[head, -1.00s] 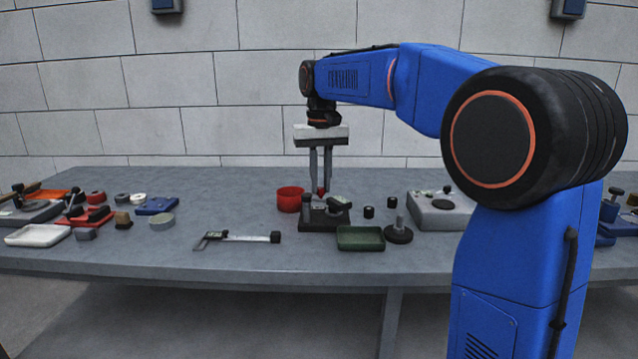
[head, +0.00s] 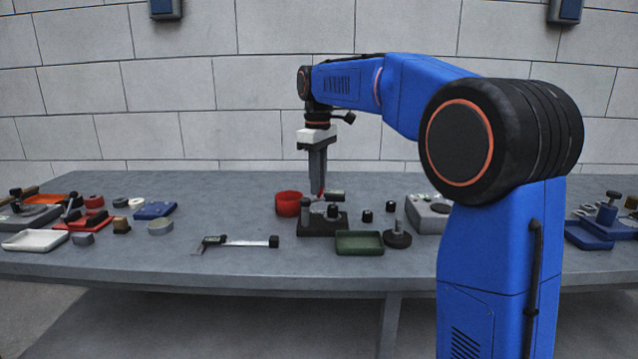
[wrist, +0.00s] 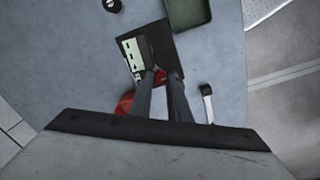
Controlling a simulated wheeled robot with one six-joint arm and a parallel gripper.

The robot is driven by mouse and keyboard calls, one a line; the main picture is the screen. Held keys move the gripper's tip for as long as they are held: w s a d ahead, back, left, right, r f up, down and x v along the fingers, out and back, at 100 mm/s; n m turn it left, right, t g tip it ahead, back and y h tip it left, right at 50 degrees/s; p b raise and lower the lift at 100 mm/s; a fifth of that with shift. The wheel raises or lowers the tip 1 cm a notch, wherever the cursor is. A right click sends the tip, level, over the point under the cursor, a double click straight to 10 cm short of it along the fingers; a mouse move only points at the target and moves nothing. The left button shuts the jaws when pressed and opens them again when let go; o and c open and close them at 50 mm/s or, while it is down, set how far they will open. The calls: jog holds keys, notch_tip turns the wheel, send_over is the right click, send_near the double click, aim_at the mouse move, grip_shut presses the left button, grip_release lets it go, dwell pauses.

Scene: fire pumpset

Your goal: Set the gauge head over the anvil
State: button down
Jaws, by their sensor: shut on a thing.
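A dark gauge stand (head: 322,228) sits on the bench, mid-picture in the head view; its black base (wrist: 168,42) shows in the wrist view. The gauge head (head: 335,196) is a small grey-green block above the base, and its pale face (wrist: 132,54) shows from above. A short dark post (head: 333,211), perhaps the anvil, stands beneath it; I cannot tell if they line up. My gripper (head: 318,193) points down over the stand. In the wrist view my gripper (wrist: 160,78) is shut on a small red part beside the gauge head. The contact is partly hidden.
A red cup (head: 289,204) stands just left of the stand. A green tray (head: 359,243) lies in front, with a black-based post (head: 397,236) beside it. A caliper (head: 236,242) lies front left. Bench behind the stand is clear.

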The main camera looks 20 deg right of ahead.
jog(key=shift+w+n, duration=0.2)
jog(key=shift+n, duration=0.3)
jog(key=c, duration=1.7)
grip_release()
jog(key=shift+o, duration=0.2)
notch_tip(320, 180, up, 18)
jog(key=shift+f, duration=0.25)
